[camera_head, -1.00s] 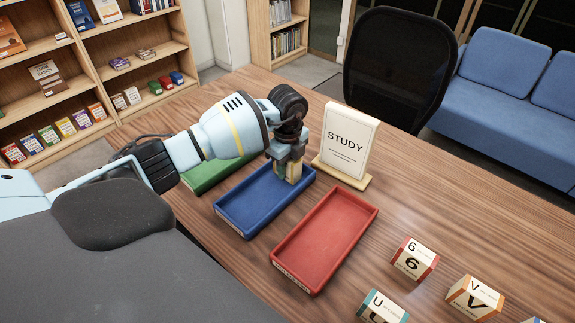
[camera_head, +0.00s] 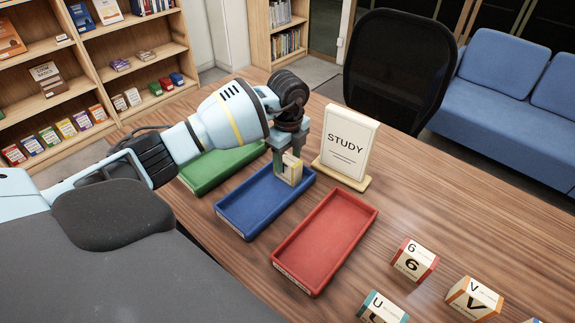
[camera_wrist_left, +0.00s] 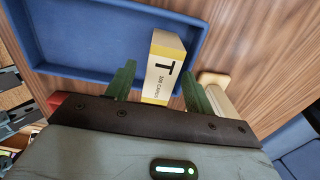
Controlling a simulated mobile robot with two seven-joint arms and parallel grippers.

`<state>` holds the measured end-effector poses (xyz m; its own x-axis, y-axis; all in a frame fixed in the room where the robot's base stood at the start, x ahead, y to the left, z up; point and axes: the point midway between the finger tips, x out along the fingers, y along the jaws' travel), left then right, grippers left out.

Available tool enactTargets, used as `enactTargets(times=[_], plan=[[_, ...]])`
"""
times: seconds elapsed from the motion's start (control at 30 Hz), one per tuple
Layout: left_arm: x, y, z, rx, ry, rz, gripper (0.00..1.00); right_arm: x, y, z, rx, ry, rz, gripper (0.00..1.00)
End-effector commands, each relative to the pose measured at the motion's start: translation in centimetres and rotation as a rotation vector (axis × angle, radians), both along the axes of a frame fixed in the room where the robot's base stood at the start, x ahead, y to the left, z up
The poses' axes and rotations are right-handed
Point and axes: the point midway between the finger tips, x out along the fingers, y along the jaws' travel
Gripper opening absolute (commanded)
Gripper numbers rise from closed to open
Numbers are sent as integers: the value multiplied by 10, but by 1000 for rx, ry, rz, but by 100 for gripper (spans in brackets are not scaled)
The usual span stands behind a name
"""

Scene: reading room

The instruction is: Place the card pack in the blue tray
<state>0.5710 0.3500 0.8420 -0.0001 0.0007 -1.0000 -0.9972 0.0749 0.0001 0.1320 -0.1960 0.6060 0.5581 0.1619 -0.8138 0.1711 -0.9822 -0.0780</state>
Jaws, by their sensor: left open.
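The card pack (camera_head: 291,172), a cream box with a yellow band, stands upright at the far right end of the blue tray (camera_head: 243,231). In the left wrist view the pack (camera_wrist_left: 163,66) shows a black "T" and its lower part is hidden by my gripper. My left gripper (camera_head: 288,160) is open above the tray, with a finger on either side of the pack. In the left wrist view there are gaps between the pack and both fingers (camera_wrist_left: 158,85). The blue tray also shows in that view (camera_wrist_left: 95,38). My right gripper is not in view.
An empty red tray (camera_head: 325,238) lies right of the blue one, a green tray (camera_head: 212,170) left of it. A "STUDY" sign (camera_head: 346,143) stands close behind the gripper. Lettered blocks (camera_head: 414,260) sit at the front right. The table's right middle is clear.

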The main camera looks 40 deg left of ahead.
Motion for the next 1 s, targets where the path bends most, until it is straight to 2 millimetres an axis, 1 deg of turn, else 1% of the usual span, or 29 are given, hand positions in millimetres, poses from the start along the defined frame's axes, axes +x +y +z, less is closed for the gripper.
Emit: enactTargets(times=[0.03,0.2,0.3,0.4,0.5,0.6,1.0], plan=[[1,0,14,-1,-7,-1,53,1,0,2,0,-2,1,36],[1,0,47,0,-5,0,53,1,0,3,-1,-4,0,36],[1,0,62,0,-4,0,53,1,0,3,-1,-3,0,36],[1,0,72,0,-2,0,53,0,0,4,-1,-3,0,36],[0,0,79,-1,-2,0,53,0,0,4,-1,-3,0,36],[0,0,81,-1,0,0,53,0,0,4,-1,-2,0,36],[0,0,81,-1,0,0,53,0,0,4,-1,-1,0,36]])
